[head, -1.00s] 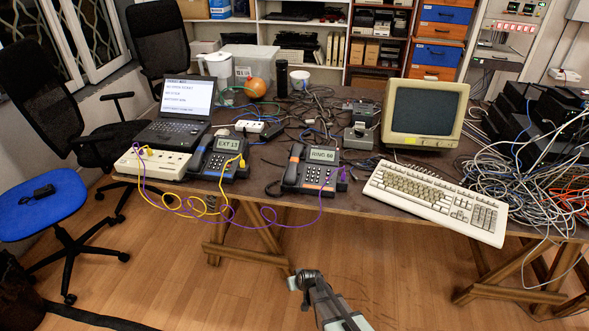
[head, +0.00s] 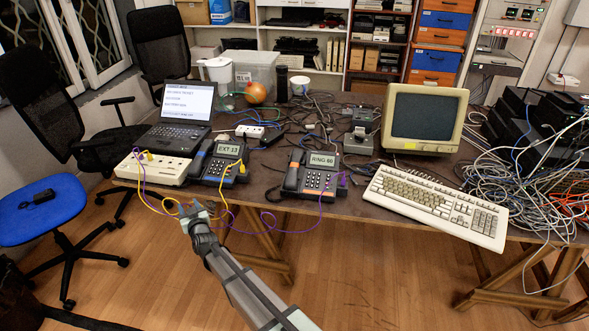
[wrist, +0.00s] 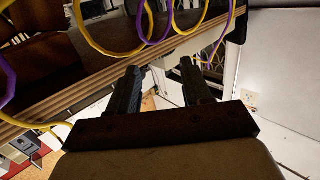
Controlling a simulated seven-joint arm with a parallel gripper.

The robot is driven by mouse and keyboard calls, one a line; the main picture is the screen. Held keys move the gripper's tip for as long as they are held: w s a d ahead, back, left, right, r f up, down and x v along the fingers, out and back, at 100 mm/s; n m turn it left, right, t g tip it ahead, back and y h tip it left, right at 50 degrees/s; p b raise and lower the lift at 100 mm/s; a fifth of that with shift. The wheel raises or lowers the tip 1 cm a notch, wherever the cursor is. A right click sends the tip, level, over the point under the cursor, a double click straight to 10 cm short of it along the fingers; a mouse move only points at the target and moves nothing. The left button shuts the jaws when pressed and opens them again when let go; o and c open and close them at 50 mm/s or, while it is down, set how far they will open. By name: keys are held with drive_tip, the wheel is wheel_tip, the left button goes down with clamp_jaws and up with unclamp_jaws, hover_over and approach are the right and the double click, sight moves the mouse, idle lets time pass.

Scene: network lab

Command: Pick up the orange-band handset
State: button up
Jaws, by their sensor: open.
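Two dark desk phones stand near the table's front edge. The left phone (head: 224,163) has a screen reading about "EXT 13", with its handset (head: 200,158) lying along its left side. The right phone (head: 318,178) has a screen reading about "RING 66", with its handset (head: 293,171) on its left side. The orange band is too small to make out on either handset. My gripper (head: 197,212) is open and empty, at the front edge below the left phone. In the wrist view my gripper's (wrist: 161,68) fingers point toward the table edge, and no handset shows.
Yellow cables (wrist: 115,40) and purple cables loop over the front edge, close to my fingers. A keyboard (head: 435,204) and monitor (head: 425,117) stand right. Tangled cables (head: 530,165) fill the right end.

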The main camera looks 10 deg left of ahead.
drive_tip(key=w+d+r, duration=0.1)
drive_tip(key=w+r, duration=0.3)
drive_tip(key=w+d+r+t, duration=0.1)
drive_tip(key=w+d+r, duration=0.1)
drive_tip(key=w+r, duration=0.2)
drive_tip(key=w+d+r+m+t, duration=0.1)
drive_tip(key=w+d+r, duration=0.1)
drive_tip(key=w+r, duration=0.2)
drive_tip(key=shift+w+d+r+h, duration=0.1)
drive_tip(key=shift+w+d+h, duration=0.2)
drive_tip(key=shift+w, duration=0.2)
drive_tip(key=w+d+r+m+t+h, duration=0.2)
drive_tip(key=w+d+r, duration=1.3)
drive_tip(key=w+d, duration=0.15)
drive_tip(key=m+g+h, duration=0.5)
drive_tip(key=g+h, duration=0.4)
drive_tip(key=g, duration=0.8)
hover_over(294, 164)
drive_tip(key=w, duration=0.1)
wheel_tip(294, 164, down, 5)
wheel_tip(294, 164, down, 8)
drive_tip(key=shift+s+f, duration=0.1)
drive_tip(key=shift+f, duration=0.05)
drive_tip(key=shift+s+f, duration=0.2)
drive_tip(key=shift+f, duration=0.55)
drive_tip(key=shift+s+d+f, duration=0.1)
drive_tip(key=shift+s+f, duration=0.1)
drive_tip(key=shift+f, duration=1.75)
